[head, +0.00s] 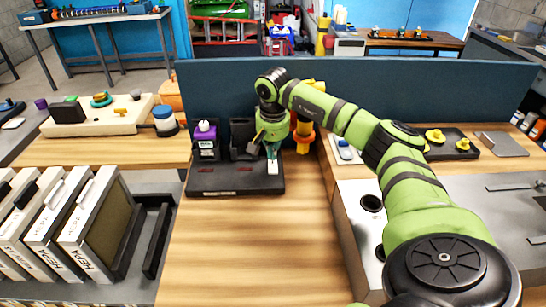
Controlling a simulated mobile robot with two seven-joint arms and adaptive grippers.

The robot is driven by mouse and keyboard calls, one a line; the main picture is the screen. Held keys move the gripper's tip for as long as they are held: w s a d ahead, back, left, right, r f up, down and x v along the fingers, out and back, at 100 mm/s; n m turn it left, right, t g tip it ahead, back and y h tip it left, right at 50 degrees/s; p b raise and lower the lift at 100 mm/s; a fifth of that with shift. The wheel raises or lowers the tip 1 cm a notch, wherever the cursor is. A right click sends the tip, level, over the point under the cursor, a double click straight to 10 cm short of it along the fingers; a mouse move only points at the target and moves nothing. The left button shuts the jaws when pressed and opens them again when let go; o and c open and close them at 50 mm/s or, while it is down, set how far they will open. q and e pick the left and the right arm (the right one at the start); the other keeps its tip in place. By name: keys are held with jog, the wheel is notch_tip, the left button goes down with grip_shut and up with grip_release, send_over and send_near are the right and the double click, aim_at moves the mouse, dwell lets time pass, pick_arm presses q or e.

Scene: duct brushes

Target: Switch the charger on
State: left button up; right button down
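The charger (222,183) is a low black base on the wooden bench, with red marks on its front strip. Its left dock holds a dark unit with a white and purple top (205,133). Its right dock (241,139) looks empty. My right gripper (271,156) points down over the charger's right end. A small white piece (272,170) shows right at its fingertips; I cannot tell if they touch it. The switch is not clearly seen and may be that white piece or hidden by the fingers. Whether the fingers are open or shut is unclear. My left gripper is out of view.
A blue partition (400,85) stands close behind the charger. Orange and yellow parts (305,132) stand just right of my gripper. HEPA filter boxes (95,225) stand at lower left. The wooden bench in front of the charger (250,250) is clear.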

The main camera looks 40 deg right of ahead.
aim_at(273, 163)
jog(key=shift+s+f+b, duration=0.1)
jog(key=shift+f+b, duration=0.45)
jog(key=shift+f, duration=0.55)
dwell(0.3)
jog(key=shift+r+p, duration=3)
jog(key=shift+r, duration=0.55)
